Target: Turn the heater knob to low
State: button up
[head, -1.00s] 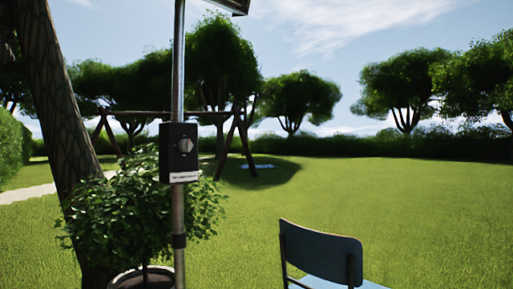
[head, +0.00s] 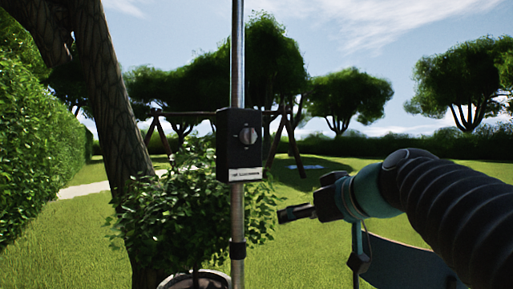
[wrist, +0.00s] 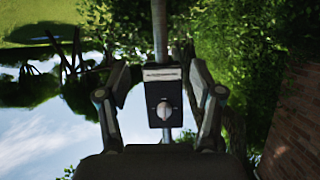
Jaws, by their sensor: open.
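The heater knob (head: 248,135) is a round grey dial on a black control box (head: 226,160) fixed to a metal pole. The box has a white label strip below the knob. In the wrist view the box shows upside down, with the knob (wrist: 164,110) between the two fingers. My gripper (head: 282,214) is to the right of the box and lower than it in the head view, apart from it. In the wrist view my gripper (wrist: 160,92) is open and empty, its fingers on either side of the box. The knob's markings are too small to read.
The metal pole (head: 237,60) runs upright through the view. A leafy potted plant (head: 175,215) stands close behind and left of it, beside a tree trunk (head: 115,110). A chair (head: 405,265) is at the lower right, partly behind my arm. Open lawn lies beyond.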

aim_at(253, 137)
jog(key=w+a+r+n+t+y, duration=0.1)
jog(key=w+r+n+t+y, duration=0.15)
jog(key=r, duration=0.45)
jog(key=w+r+n+t+y, duration=0.1)
jog(key=w+r, duration=0.2)
jog(key=r, duration=0.4)
jog(key=shift+g, duration=0.35)
jog(key=p+x, duration=0.1)
jog(key=x, duration=0.3)
jog(key=p+x, duration=0.1)
jog(key=x, duration=0.4)
jog(key=r+p+x, duration=0.1)
jog(key=x, duration=0.4)
jog(key=shift+s, duration=0.1)
jog(key=c, duration=1.1)
